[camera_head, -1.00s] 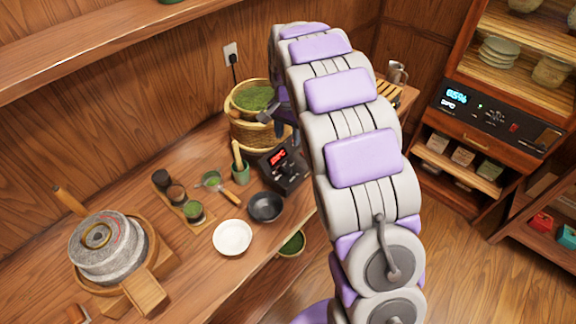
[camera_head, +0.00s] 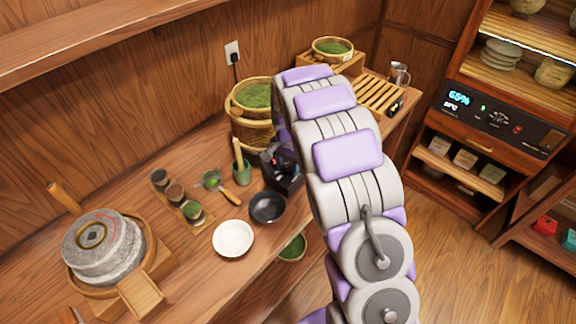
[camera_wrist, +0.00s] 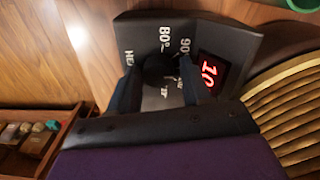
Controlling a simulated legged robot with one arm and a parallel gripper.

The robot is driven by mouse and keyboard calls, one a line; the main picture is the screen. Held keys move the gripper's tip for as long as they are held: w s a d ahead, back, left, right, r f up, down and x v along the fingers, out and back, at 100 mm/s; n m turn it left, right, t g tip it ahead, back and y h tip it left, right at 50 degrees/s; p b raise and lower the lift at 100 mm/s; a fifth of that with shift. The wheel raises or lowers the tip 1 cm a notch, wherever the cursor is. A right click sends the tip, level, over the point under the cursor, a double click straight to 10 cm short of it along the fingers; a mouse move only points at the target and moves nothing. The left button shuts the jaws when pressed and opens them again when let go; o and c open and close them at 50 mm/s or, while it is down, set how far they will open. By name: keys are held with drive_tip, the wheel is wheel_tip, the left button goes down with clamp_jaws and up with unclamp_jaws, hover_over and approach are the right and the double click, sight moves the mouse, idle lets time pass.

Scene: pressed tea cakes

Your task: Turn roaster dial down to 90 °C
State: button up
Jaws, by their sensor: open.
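The roaster control unit (camera_head: 286,185) is a small black box on the wooden counter, partly covered by my arm in the head view. In the wrist view its panel (camera_wrist: 215,38) shows white marks for 80° and 90° and a red display (camera_wrist: 209,71) whose visible digits begin with 10. The dark round dial (camera_wrist: 159,68) sits between the fingers of my gripper (camera_wrist: 160,74). The fingers are open, one on each side of the dial; I cannot tell whether they touch it. The dial's pointer is hard to make out.
A wicker basket of green leaves (camera_head: 252,112) stands close behind the unit. A green cup (camera_head: 241,172) with a wooden tool, a black bowl (camera_head: 267,208) and a white bowl (camera_head: 233,239) stand left of it. A stone mill (camera_head: 100,248) is farther left.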

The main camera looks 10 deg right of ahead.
drive_tip(key=shift+d, duration=0.1)
drive_tip(key=c, duration=0.8)
drive_tip(key=shift+o, duration=0.2)
drive_tip(key=shift+r+n+p, duration=0.1)
drive_tip(key=shift+n+p, duration=0.2)
drive_tip(key=n+p, duration=0.2)
drive_tip(key=shift+r+n, duration=0.15)
drive_tip(key=shift+n, duration=0.15)
drive_tip(key=shift+w+n+p, duration=0.1)
drive_tip(key=shift+n+p, duration=1.5)
drive_tip(key=shift+n, duration=0.6)
